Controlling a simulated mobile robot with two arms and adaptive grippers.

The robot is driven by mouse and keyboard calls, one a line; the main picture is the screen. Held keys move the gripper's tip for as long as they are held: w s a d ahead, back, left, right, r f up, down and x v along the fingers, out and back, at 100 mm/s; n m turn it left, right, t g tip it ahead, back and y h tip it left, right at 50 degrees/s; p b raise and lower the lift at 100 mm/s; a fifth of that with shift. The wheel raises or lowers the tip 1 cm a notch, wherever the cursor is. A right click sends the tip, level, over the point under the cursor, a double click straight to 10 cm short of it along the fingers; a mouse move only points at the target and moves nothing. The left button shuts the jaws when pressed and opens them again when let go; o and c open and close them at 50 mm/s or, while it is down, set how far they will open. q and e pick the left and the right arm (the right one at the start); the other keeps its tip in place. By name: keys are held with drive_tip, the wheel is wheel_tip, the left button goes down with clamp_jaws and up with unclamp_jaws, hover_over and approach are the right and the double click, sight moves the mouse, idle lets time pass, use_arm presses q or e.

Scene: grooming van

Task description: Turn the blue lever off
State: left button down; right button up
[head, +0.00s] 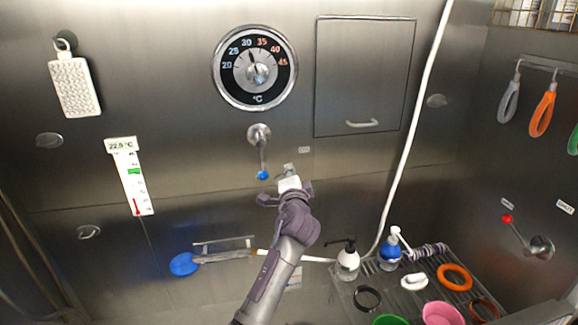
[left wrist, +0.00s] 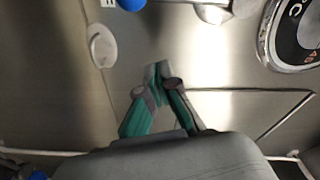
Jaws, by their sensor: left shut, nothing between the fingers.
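The blue lever (head: 263,158) is on the steel back wall below the round dial. Its arm hangs down from a round metal mount, with a blue ball knob at the lower end. My left gripper (head: 289,186) is just right of and slightly below the knob, apart from it in the picture. In the left wrist view the gripper's fingertips (left wrist: 162,76) are together with nothing between them, and the blue knob (left wrist: 131,4) is cut off at the top edge. My right gripper is in neither view.
A temperature dial (head: 255,68) is above the lever, and a cabinet door (head: 365,75) is to its right. A white hose (head: 411,130) runs down the wall. A red-knobbed lever (head: 518,232) is on the right wall. Pump bottles (head: 348,262) and rings stand on a rack at lower right.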

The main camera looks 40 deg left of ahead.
use_arm(q)
drive_tip(key=s+a+v, duration=0.1)
drive_tip(key=v, duration=0.6)
drive_tip(key=shift+r+p, duration=0.25)
drive_tip(key=shift+p, duration=0.2)
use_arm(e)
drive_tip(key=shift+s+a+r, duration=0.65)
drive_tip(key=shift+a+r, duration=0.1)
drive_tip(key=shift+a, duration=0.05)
use_arm(q)
drive_tip(key=shift+w, duration=0.15)
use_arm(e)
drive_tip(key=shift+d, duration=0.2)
